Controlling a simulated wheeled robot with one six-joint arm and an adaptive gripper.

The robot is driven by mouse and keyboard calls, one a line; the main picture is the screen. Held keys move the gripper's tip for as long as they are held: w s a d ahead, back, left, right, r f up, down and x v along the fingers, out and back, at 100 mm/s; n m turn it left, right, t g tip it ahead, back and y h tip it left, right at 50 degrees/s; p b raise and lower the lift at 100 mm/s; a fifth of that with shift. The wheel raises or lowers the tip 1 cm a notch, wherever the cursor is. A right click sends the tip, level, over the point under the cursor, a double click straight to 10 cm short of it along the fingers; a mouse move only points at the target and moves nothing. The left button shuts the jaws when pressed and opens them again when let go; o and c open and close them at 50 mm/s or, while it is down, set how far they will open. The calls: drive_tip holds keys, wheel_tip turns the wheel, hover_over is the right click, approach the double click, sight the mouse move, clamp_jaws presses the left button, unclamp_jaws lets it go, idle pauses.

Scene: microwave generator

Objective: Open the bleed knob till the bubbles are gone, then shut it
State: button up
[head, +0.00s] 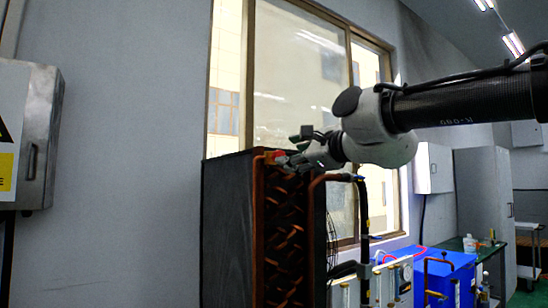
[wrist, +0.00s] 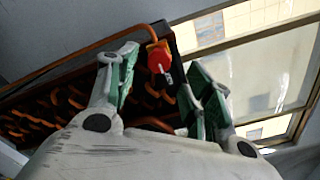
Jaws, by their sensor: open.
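The red bleed knob (wrist: 160,57) sits on a copper pipe at the top of a dark finned unit, with a small pale piece below it. It also shows as a small red spot in the head view (head: 278,154). My gripper (wrist: 165,72) is open, with its green-padded fingers on either side of the knob in the wrist view. In the head view my gripper (head: 291,155) is close to the knob, at the unit's top edge. I cannot tell whether the fingers touch it. No bubbles can be made out.
The finned unit (head: 228,225) stands before a window (head: 300,80). A copper pipe and black hose (head: 363,215) run down its right side. Clear tubes and a gauge (head: 404,278) stand low by a blue box (head: 440,268). A grey wall cabinet (head: 40,135) hangs at left.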

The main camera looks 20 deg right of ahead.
drive_tip(key=shift+x, duration=3.55)
drive_tip(key=shift+f, duration=0.1)
drive_tip(key=c, duration=1)
